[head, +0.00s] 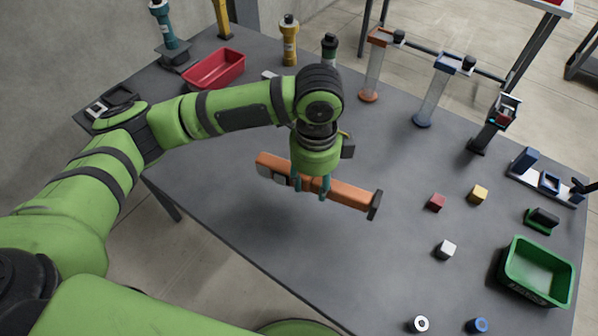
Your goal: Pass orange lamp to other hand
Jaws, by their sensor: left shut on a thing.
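The orange lamp (347,193) is a long bar with a dark end plate on its right and a grey patch near its left end. My left gripper (311,190) reaches down from above and is shut on the lamp near its middle. The lamp lies roughly level, slanting down to the right in the head view, and appears to be held above the table's front part. The fingers hide a small part of the lamp. My right gripper is not in view.
The grey table (370,265) has free room around the lamp. A red tray (213,70) stands at the back left and a green bin (537,272) at the right. Small cubes, including a white one (446,249), lie right of the lamp. Tall dispensers (432,95) stand behind.

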